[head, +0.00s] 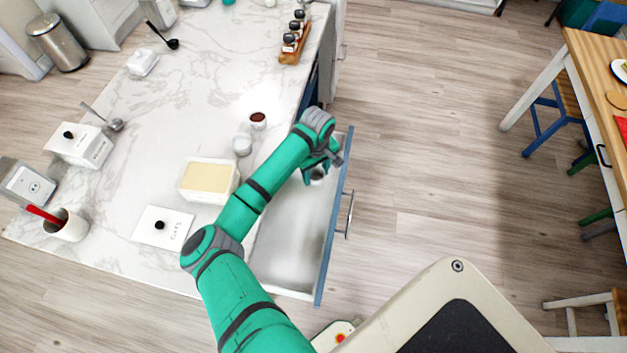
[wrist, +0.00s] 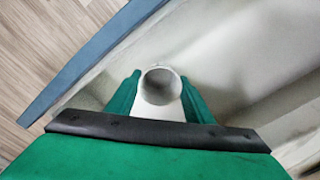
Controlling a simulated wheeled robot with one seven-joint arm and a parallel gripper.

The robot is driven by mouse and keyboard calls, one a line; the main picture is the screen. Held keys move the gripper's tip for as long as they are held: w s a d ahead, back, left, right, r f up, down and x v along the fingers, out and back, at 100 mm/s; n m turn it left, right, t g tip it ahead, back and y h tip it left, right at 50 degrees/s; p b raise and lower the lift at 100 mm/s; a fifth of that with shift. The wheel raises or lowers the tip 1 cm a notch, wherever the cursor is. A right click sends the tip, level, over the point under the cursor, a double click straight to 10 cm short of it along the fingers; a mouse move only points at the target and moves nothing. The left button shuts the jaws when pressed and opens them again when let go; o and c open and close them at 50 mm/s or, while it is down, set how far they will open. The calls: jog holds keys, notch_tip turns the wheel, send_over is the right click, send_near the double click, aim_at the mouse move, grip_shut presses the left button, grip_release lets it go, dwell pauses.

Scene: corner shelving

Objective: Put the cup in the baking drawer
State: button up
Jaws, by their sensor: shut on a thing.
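The white cup (wrist: 160,108) sits between the two green fingers of my gripper (wrist: 160,92) in the wrist view, with its round opening showing. My gripper (head: 320,172) is shut on the cup and is over the open drawer in the head view. A small part of the cup (head: 317,174) shows there under the fingers. The drawer (head: 296,245) is pulled out from the counter, with a white inside and a blue front. I cannot tell whether the cup touches the drawer floor. The drawer's blue front also shows in the wrist view (wrist: 85,62).
The marble counter (head: 190,90) lies left of the drawer. On it stand a butter tub (head: 208,180), a small bowl of brown contents (head: 258,121), a white jar (head: 242,144) and a spice rack (head: 294,42). The drawer's near part looks empty. Open floor lies to the right.

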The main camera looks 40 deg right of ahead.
aim_at(316, 179)
jog(key=shift+f, duration=1.9)
jog(key=o, duration=1.1)
jog(key=shift+f, duration=0.15)
notch_tip(316, 179, up, 12)
jog(key=shift+r, duration=0.15)
